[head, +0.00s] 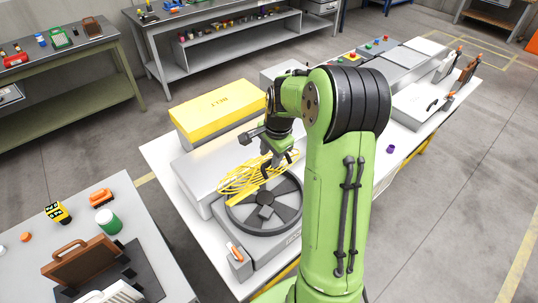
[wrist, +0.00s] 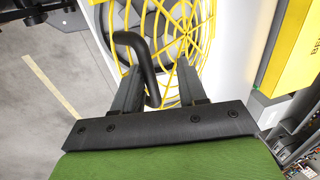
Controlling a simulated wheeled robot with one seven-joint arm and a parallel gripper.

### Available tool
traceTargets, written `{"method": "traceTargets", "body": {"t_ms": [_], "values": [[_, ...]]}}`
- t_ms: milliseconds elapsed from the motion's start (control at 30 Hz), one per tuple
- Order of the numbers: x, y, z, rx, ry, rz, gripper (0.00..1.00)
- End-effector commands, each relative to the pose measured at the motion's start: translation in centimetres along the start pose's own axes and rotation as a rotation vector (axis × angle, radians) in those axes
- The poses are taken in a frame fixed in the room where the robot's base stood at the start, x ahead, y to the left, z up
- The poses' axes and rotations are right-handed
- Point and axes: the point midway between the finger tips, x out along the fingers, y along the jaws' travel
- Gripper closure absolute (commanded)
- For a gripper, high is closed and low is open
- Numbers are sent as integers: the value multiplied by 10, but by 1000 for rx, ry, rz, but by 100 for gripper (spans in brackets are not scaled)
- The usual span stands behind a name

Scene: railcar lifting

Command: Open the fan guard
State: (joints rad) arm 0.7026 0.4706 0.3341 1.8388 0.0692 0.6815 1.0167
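The yellow wire fan guard (head: 240,182) stands tilted up over the far side of the dark round fan (head: 287,208), whose near part is uncovered. The guard also shows in the wrist view (wrist: 207,22). My gripper (head: 277,168) is beside the guard, above the fan. In the wrist view my gripper (wrist: 160,75) has its two grey fingers apart. A bent black handle (wrist: 148,65) runs between them, close to the left finger, with a gap to the right finger. I cannot tell whether it touches the left finger.
A yellow box (head: 215,105) stands behind the fan on the white table (head: 158,150). Grey boxes and panels (head: 415,105) fill the table to the right, partly behind my arm. A side table (head: 140,245) with a brown-handled item (head: 80,260) is at the lower left.

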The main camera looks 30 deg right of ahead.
Motion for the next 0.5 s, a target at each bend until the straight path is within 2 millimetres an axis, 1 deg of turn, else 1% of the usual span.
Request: {"method": "traceTargets", "body": {"t_ms": [500], "values": [[-30,-24,0,0,2,-2,60]]}}
